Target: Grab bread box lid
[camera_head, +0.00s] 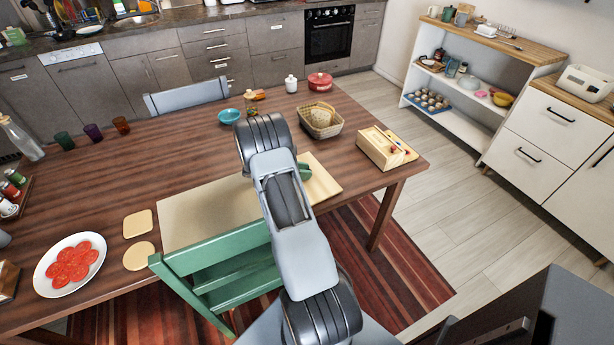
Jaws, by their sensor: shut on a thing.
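No bread box or lid can be made out for certain. A cream box with rounded edges (586,83) stands on the wooden-topped white cabinet at the far right and may be the bread box. A light wooden box (378,150) with small red items beside its top sits near the right end of the table. My arm rises through the middle of the picture over the table.
The brown table (110,185) carries a pale board (200,215), a wicker basket (322,131), a plate of red slices (48,270) and a blue bowl (229,116). A green chair (225,265) stands at its front edge. Floor (440,205) is clear between table and cabinets.

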